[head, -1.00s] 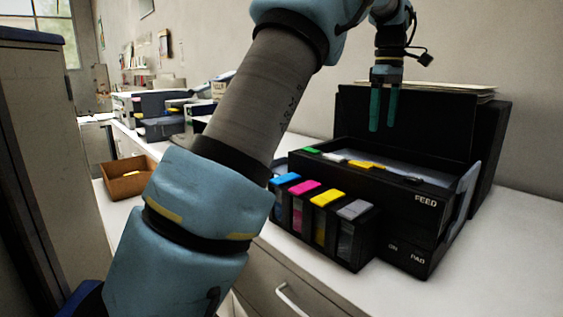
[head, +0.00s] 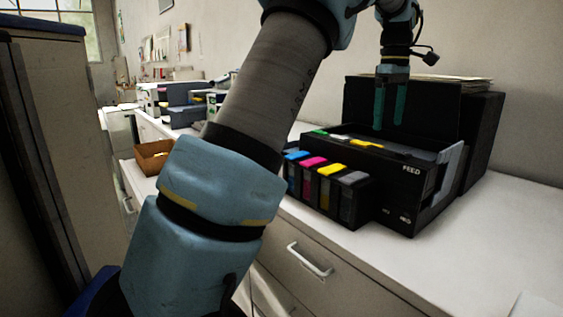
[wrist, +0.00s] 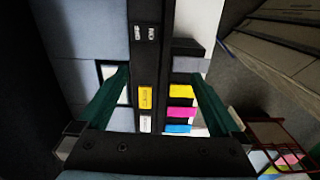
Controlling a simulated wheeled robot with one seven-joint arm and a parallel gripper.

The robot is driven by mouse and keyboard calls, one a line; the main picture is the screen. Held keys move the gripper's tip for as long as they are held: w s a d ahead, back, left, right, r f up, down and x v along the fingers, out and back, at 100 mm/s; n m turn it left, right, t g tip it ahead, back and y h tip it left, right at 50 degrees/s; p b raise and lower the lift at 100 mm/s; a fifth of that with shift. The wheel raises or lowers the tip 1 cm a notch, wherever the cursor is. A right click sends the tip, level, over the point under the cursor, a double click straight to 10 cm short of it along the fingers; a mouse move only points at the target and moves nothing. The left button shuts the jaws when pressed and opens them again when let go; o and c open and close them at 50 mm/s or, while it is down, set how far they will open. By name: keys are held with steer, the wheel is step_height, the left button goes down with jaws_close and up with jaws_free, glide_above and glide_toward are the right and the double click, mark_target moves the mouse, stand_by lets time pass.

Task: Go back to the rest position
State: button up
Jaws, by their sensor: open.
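My gripper (head: 390,108) hangs fingers-down above the black printer (head: 400,180) in the head view. Its two green fingers are apart with nothing between them. In the wrist view my gripper (wrist: 165,95) is open above the printer's front edge. The printer's ink tanks have blue (head: 297,155), magenta (head: 313,162), yellow (head: 331,169) and grey (head: 353,178) caps. In the wrist view a yellow label (wrist: 146,98) lies between the fingers on the black panel.
The printer stands on a white counter (head: 470,225) with drawers and a handle (head: 309,262). A brown open box (head: 153,160) and other office machines (head: 180,104) sit further left. A tall grey cabinet (head: 60,130) stands at the left. The counter right of the printer is clear.

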steer(key=a+f+m, duration=0.2)
steer(key=a+f, duration=0.3)
steer(key=a, duration=0.4)
steer(key=a+f+m, duration=0.1)
steer(key=a+f, duration=0.4)
steer(key=a, duration=0.4)
steer(key=s+a+f+m+t+b, duration=0.1)
steer(key=s+a+f+m, duration=0.4)
steer(key=s+a+f, duration=0.8)
steer(key=s+a, duration=0.1)
steer(key=s, duration=0.2)
steer(key=shift+s+a+m+b, duration=0.3)
steer(key=shift+a+b, duration=0.05)
steer(key=shift+b, duration=0.05)
steer(key=shift+c, duration=0.2)
